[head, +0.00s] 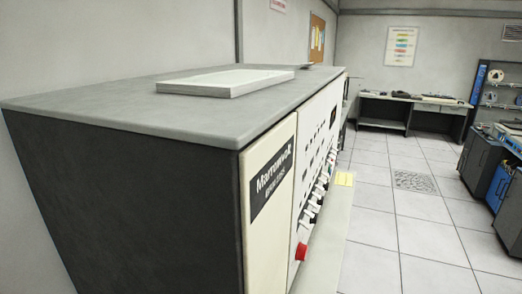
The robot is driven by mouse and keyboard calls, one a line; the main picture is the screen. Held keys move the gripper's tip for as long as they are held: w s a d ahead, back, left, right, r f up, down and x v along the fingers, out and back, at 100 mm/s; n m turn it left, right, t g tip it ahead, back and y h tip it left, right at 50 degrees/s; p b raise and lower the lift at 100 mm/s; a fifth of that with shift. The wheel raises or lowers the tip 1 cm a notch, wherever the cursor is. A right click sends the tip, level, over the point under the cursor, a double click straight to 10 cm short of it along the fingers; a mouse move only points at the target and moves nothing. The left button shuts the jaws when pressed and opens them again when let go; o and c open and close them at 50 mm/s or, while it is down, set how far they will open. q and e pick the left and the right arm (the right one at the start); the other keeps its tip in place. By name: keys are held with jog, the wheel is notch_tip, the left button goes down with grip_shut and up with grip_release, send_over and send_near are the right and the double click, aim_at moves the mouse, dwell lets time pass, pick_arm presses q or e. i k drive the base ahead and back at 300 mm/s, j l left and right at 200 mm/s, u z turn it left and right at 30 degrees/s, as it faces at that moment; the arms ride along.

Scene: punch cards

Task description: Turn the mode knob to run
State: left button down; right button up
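The front control panel (312,172) of a large grey cabinet shows at a steep slant in the head view. It carries rows of small dark controls, with several black and white switches or knobs (314,206) along its lower part. A red button or knob (301,252) sits at the near lower corner. I cannot tell which control is the mode knob, and its labels and setting are too small to read. Neither of my grippers is in view.
A flat white panel (225,82) lies on the cabinet top (130,105). The tiled floor (400,240) on the right is clear. A desk (412,101) and blue cabinets (498,188) stand beyond.

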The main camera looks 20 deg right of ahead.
aim_at(302, 249)
jog(key=z, duration=0.9)
